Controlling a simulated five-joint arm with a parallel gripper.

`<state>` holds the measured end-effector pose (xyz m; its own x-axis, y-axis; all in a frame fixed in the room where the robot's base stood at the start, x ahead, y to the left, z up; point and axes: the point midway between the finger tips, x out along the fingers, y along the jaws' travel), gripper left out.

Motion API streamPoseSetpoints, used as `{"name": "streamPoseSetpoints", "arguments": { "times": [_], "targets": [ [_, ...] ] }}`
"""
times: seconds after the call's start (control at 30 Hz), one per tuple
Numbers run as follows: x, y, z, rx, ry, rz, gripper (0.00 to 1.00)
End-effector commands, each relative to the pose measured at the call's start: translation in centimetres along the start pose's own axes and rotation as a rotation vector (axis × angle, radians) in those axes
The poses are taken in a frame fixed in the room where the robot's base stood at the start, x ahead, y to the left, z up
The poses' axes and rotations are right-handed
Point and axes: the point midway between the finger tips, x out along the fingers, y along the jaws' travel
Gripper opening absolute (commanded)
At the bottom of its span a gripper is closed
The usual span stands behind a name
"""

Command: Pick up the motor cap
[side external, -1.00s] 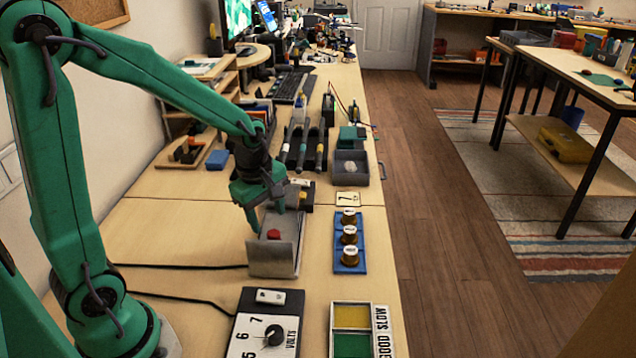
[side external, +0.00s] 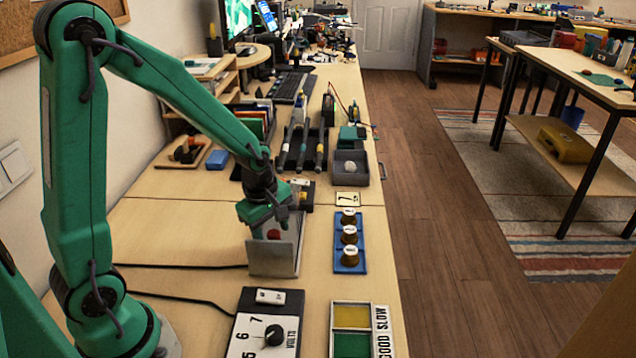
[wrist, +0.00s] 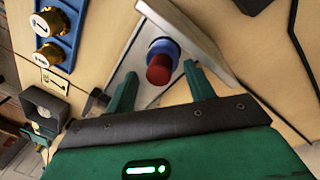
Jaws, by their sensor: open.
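A red cap (side external: 274,234) stands in a grey metal bracket (side external: 272,258); I take it for the motor cap. In the wrist view the red cap (wrist: 160,69) sits on a blue collar (wrist: 163,46) in front of the pale metal bracket (wrist: 185,35). My gripper (wrist: 159,72) is open, with one green finger on each side of the red cap and a visible gap to each. In the side view my gripper (side external: 268,228) is low over the bracket, its fingers partly hidden by the bracket wall.
A blue rack (side external: 350,262) with brass, white-topped knobs stands to the right of the bracket. A volts dial panel (side external: 262,335) and a yellow and green tray (side external: 332,318) lie in front. A grey bin (side external: 350,168) is behind. Black cables (side external: 190,266) cross the bench at left.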

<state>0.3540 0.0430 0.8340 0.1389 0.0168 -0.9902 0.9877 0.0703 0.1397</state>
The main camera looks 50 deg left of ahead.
Motion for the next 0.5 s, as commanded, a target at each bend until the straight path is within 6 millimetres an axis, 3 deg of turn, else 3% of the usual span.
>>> {"name": "streamPoseSetpoints", "arguments": {
  "times": [0.13, 0.37, 0.5],
  "targets": [
    [-0.02, 0.01, 0.0, 0.0, 0.0, 0.0, 0.53],
    [-0.02, 0.01, 0.0, 0.0, 0.0, 0.0, 0.08],
    [-0.02, 0.0, 0.0, 0.0, 0.0, 0.0, 0.06]
  ]
}}
